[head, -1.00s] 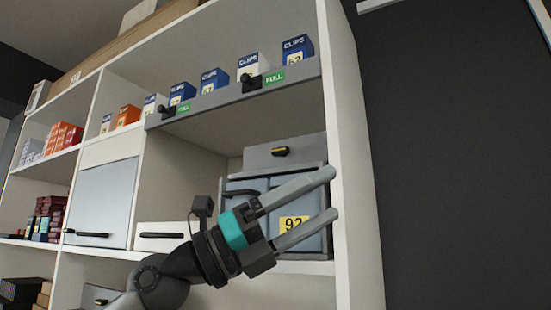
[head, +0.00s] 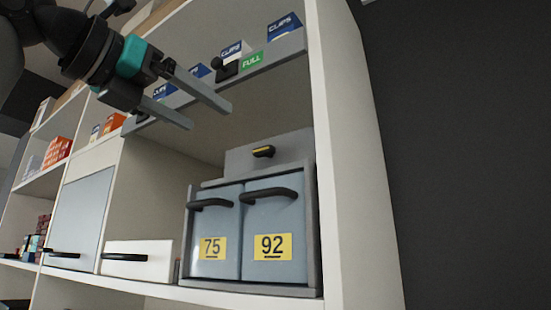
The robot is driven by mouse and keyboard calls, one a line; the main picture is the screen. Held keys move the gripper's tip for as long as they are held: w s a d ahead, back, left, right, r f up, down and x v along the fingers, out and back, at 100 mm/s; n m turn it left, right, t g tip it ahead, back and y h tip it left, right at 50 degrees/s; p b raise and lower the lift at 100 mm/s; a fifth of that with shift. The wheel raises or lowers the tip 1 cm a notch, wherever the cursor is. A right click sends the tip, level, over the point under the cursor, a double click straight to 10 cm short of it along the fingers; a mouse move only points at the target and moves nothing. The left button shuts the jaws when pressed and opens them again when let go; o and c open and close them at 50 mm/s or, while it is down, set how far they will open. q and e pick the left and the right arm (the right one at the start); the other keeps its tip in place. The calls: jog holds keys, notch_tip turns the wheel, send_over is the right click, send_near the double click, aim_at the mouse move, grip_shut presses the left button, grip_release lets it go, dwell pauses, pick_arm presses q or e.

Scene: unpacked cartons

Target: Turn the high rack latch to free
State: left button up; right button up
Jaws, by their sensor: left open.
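A grey rack (head: 314,235) holding two blue-grey bins stands on a white shelf in the head view. On its raised back panel (head: 240,160) is a small black latch (head: 263,151) with a yellow mark, lying about level. My left gripper (head: 209,117) comes in from the upper left. It is open and empty, its two grey fingers apart and pointing right and down. In the picture it is up and left of the latch, in front of the upper shelf's edge, and apart from the latch. My right gripper is out of view.
The bins have black handles and yellow labels 75 (head: 212,248) and 92 (head: 272,247). A white upright (head: 350,160) bounds the right side.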

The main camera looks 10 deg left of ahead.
aim_at(261, 149)
pick_arm(q)
jog(key=p+x, duration=0.3)
jog(key=x, duration=1)
jog(key=shift+w+r, duration=0.15)
jog(key=shift+w, duration=0.15)
jog(key=shift+w+d, duration=0.15)
jog(key=shift+w, duration=0.5)
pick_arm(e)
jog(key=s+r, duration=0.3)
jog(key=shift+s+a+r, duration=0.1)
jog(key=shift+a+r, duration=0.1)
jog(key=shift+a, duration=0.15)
pick_arm(q)
jog(key=shift+c, duration=0.2)
jog(key=c, duration=0.5)
grip_shut()
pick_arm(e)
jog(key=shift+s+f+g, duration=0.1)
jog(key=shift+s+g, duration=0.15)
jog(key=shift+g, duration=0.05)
